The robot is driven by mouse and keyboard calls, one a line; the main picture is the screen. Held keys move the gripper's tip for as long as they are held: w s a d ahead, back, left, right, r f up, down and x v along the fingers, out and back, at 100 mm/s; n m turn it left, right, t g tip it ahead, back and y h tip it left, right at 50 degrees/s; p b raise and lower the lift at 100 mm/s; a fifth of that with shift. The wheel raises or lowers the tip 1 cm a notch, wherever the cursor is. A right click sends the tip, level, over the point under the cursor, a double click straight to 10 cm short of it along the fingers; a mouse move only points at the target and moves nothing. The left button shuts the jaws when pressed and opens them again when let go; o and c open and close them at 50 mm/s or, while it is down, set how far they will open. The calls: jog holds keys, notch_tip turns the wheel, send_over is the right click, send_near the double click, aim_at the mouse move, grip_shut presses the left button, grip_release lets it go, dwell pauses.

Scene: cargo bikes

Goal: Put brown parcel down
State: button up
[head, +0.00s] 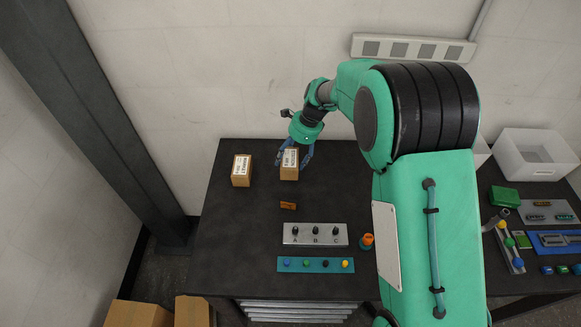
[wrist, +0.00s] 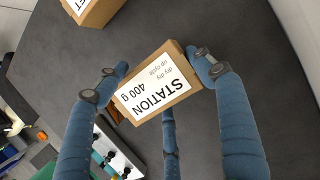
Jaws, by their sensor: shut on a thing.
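The brown parcel (head: 289,172) is a small cardboard box with a white label on the back part of the dark table. In the wrist view the parcel (wrist: 178,102) shows a label reading "STATION" and "400 g". My gripper (head: 293,158) is above and around it, pointing down. In the wrist view my gripper (wrist: 160,82) has its blue fingers on both sides of the parcel, shut on it. I cannot tell whether the parcel's underside touches the table. A second brown box (head: 240,171) with a white label stands to the left, apart from it.
A small orange-brown block (head: 288,205) lies in front of the parcel. A grey plate with knobs marked A, B, C (head: 315,241), a teal strip with coloured buttons (head: 316,265) and an orange knob (head: 367,240) are nearer. The table's left side (head: 225,230) is clear.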

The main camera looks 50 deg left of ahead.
aim_at(295, 155)
jog(key=shift+f, duration=0.4)
jog(key=shift+f, duration=0.15)
jog(key=shift+f+b, duration=0.35)
jog(key=shift+f, duration=1.4)
jog(key=o, duration=1.9)
jog(key=shift+f, duration=0.1)
jog(key=p+v, duration=0.1)
jog(key=v, duration=0.9)
jog(key=shift+r+p, duration=0.3)
jog(key=shift+p, duration=0.1)
jog(key=shift+v, duration=0.75)
